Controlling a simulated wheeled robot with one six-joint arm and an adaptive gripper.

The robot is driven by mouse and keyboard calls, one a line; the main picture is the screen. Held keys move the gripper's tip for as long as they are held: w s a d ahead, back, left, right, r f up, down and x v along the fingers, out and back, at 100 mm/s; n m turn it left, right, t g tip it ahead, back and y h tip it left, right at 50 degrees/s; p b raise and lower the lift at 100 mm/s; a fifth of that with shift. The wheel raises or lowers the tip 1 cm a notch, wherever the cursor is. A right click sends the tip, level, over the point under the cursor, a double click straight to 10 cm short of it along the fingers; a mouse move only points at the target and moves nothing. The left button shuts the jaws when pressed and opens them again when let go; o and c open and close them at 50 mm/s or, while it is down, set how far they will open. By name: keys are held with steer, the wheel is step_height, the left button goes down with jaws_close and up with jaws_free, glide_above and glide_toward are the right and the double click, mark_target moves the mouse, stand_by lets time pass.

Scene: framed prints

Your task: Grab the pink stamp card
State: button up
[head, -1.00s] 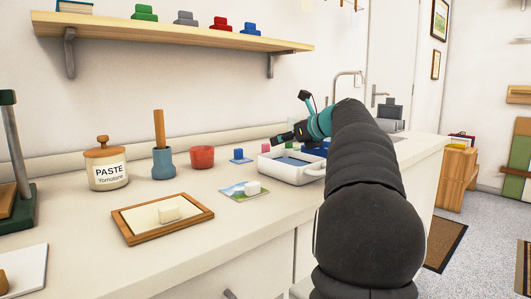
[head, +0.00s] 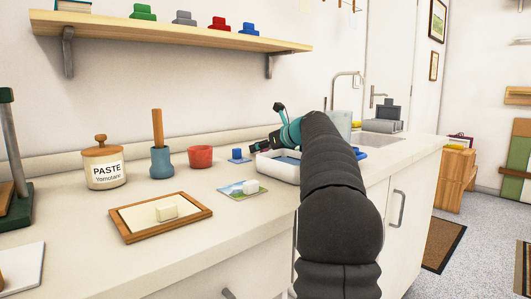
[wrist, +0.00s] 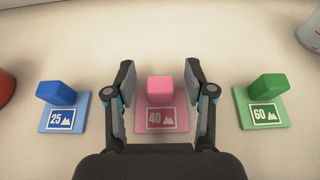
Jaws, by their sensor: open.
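The pink stamp card (wrist: 174,124) lies flat on the counter in the wrist view. It is a pink square marked 40 with a mountain picture, and a pink block (wrist: 160,88) stands up from its back part. My gripper (wrist: 160,76) is open, with one finger to the left and one to the right of the pink block. I see a gap on each side, and the gripper is empty. In the head view my gripper (head: 262,144) is beyond the white tray, and the pink card is hidden there.
A blue 25 card (wrist: 62,116) lies left of the pink one and a green 60 card (wrist: 263,114) lies right. In the head view, a white tray (head: 276,173), a red cup (head: 200,157) and a landscape card (head: 234,193) are nearby.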

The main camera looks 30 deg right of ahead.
steer(key=c, duration=0.9)
steer(key=shift+c, duration=0.3)
